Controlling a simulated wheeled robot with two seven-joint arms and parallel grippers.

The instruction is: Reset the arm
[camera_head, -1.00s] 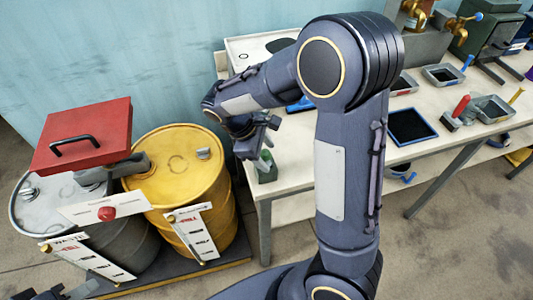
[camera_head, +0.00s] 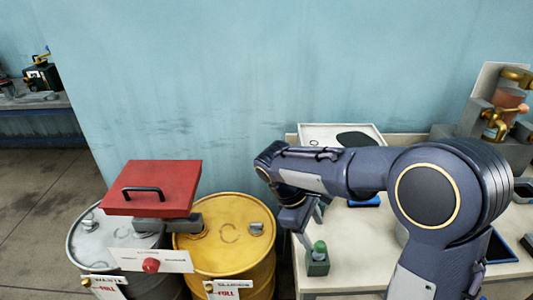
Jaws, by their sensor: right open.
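My right arm comes in from the lower right and bends at a large elbow, with its forearm reaching left. My right gripper (camera_head: 298,217) hangs at the forearm's end, near the table's left front corner. It is open and I see nothing held in it. It is just above and left of a small green-topped item (camera_head: 318,252) on the table, apart from the yellow drum (camera_head: 232,262). My left gripper is not in view.
A red box lid with a black handle (camera_head: 160,187) sits over the grey drum (camera_head: 98,232), left of the yellow drum. The white table (camera_head: 345,275) carries a white tray (camera_head: 310,130) and brass taps (camera_head: 497,122). A blue wall stands behind.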

